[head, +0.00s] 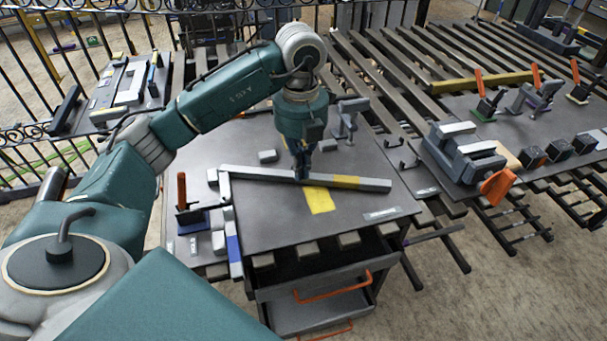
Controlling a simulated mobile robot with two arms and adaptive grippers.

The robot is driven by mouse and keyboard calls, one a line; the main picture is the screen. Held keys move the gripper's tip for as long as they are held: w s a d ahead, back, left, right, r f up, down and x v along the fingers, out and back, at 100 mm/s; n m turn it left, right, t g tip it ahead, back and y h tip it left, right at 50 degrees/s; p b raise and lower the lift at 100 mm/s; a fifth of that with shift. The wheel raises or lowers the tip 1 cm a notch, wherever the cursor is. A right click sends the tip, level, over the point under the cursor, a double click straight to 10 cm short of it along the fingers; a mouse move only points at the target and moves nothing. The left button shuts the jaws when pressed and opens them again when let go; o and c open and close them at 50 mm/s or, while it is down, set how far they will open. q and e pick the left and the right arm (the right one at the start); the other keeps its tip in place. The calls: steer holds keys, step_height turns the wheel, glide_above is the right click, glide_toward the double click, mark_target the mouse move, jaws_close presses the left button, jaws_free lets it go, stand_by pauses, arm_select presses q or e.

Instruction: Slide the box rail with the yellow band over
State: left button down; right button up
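The box rail (265,175) is a long grey square bar with a yellow band (345,182) right of its middle. It lies across the dark top of the work cart (270,218), from the left edge to near the right edge. A flat yellow patch (319,201) is on the cart top just in front of the rail. My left gripper (302,174) points straight down at the rail, left of the yellow band, with its dark fingers overlapping the rail. The fingers are too small and dark to show whether they grip it. My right gripper is not in view.
A red-handled tool (183,192) is at the cart's left. Slatted racks lie behind, and a vise (465,155) is on the right. The cart top in front of the rail is mostly clear.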

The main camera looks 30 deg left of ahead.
mark_target(304, 191)
arm_select(q)
step_height(304, 191, down, 8)
steer(key=shift+s+f+p, duration=0.1)
steer(key=shift+f+p, duration=0.15)
steer(key=shift+p, duration=0.6)
steer(key=w, duration=0.1)
steer(key=w+a+p, duration=0.1)
steer(key=w, duration=0.1)
steer(key=shift+a+f, duration=0.1)
steer(key=shift+f, duration=0.1)
steer(key=shift+w+a+f, duration=0.15)
steer(key=shift+w+a, duration=0.1)
steer(key=shift+w, duration=0.2)
